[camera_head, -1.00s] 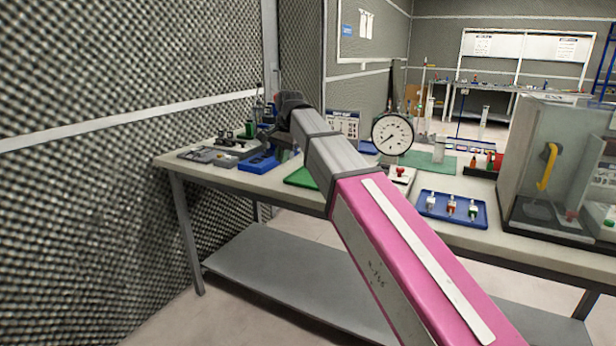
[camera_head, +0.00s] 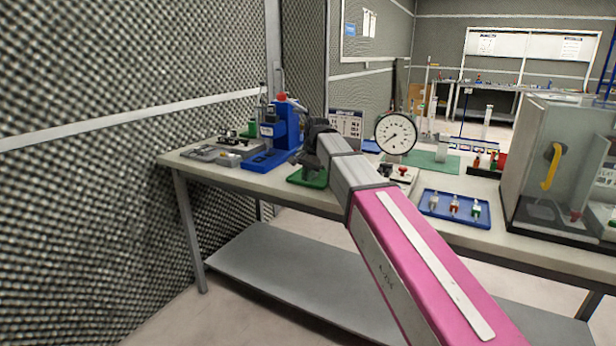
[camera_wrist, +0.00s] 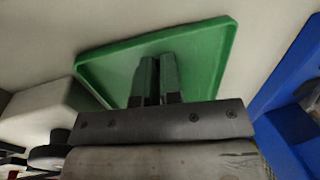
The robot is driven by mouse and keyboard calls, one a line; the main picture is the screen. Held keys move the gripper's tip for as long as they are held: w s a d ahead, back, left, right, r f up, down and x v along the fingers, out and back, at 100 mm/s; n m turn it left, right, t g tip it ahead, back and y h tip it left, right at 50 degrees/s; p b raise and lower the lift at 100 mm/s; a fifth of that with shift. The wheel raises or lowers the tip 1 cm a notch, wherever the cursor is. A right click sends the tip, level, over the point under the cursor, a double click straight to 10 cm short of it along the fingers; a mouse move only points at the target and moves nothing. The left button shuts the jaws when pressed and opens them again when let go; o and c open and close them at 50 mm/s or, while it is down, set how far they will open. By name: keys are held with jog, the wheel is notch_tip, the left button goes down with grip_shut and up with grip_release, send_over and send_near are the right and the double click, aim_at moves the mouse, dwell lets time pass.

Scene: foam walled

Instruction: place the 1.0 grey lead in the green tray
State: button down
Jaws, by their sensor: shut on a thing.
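The green tray (camera_head: 318,183) lies on the bench near its front edge, partly hidden behind my arm in the head view. It fills the middle of the wrist view (camera_wrist: 210,42), with its rim and floor showing. My gripper (camera_wrist: 157,62) is over the tray, its two dark fingers close together with a thin gap between them. In the head view my gripper (camera_head: 308,166) is dark and small at the tray. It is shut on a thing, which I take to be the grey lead. The lead itself is hidden between the fingers, and I cannot tell whether it touches the tray.
A blue device with a red top (camera_head: 285,125) stands just left of the tray. Grey trays with small parts (camera_head: 215,152) are at the far left. A dial gauge (camera_head: 395,132), a blue tray of small items (camera_head: 454,207) and a clear enclosure (camera_head: 560,165) are to the right.

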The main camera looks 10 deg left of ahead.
jog(key=shift+f, duration=0.15)
jog(key=c, duration=1.3)
grip_release()
jog(key=r, duration=0.4)
jog(key=d+r, duration=0.1)
jog(key=r, duration=0.3)
jog(key=d+r, duration=0.1)
jog(key=r, duration=0.3)
jog(key=shift+s+d, duration=0.1)
jog(key=shift+s, duration=0.25)
